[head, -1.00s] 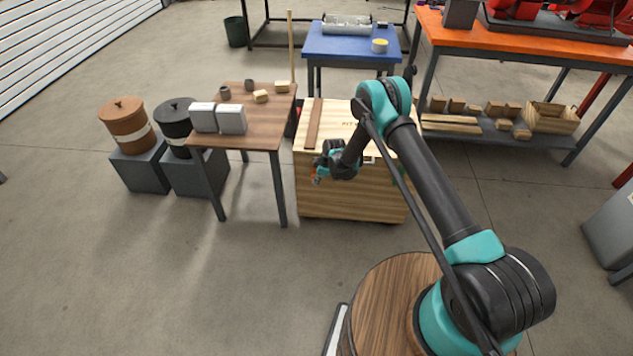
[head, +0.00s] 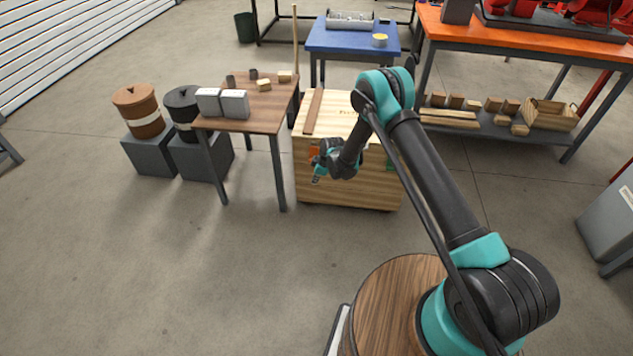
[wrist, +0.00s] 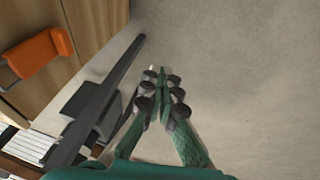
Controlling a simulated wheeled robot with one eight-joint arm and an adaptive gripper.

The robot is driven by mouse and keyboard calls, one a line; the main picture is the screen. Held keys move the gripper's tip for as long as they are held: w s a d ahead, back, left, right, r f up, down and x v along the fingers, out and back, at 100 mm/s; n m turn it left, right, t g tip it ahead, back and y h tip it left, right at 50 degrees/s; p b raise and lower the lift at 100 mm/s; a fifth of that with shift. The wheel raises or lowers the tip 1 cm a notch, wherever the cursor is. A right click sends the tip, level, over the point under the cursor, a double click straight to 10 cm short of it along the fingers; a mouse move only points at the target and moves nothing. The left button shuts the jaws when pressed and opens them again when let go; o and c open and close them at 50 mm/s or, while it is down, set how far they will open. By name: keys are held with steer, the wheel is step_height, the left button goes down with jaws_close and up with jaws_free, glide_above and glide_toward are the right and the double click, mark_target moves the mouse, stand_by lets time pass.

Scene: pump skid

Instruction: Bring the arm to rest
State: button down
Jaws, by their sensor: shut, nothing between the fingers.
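My arm reaches out from its round wooden base and bends down at the elbow. My gripper (head: 317,176) hangs in front of the left part of the wooden crate (head: 350,192), above the floor. In the wrist view my gripper (wrist: 160,72) shows its green fingers brought together, with nothing between them. Bare floor lies beyond the fingertips. The crate's side with an orange part (wrist: 38,57) shows at the upper left of the wrist view.
A small brown table (head: 262,117) with grey boxes and small blocks stands left of the crate. Two lidded bins (head: 137,112) stand on grey blocks further left. A blue table (head: 350,40) and an orange workbench (head: 455,34) stand behind. Floor at the front left is clear.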

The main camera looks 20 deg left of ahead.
steer(key=shift+s+d, duration=0.15)
steer(key=shift+s, duration=0.05)
stand_by(0.3)
steer(key=shift+r, duration=0.1)
steer(key=w+d+r+m+t, duration=0.1)
steer(key=w+d+r+m, duration=0.15)
steer(key=d+r, duration=0.55)
steer(key=w+d+r+m, duration=0.25)
steer(key=d+r, duration=0.35)
steer(key=r, duration=0.4)
steer(key=s+d+r+m+h, duration=0.1)
steer(key=s+d+r+m, duration=0.35)
steer(key=d+r, duration=0.8)
steer(key=s+d+r+m+t, duration=0.1)
steer(key=s+d+r+m, duration=0.3)
steer(key=d, duration=0.6)
steer(key=s+d+m+h, duration=0.1)
steer(key=s+d+m, duration=0.2)
steer(key=s+d, duration=0.5)
steer(key=s+d+r+m+h, duration=0.1)
steer(key=s+d+m, duration=0.2)
steer(key=s+d, duration=0.5)
steer(key=s, duration=0.7)
steer(key=shift+s+m+t+h, duration=0.35)
steer(key=shift+s+t+h, duration=0.05)
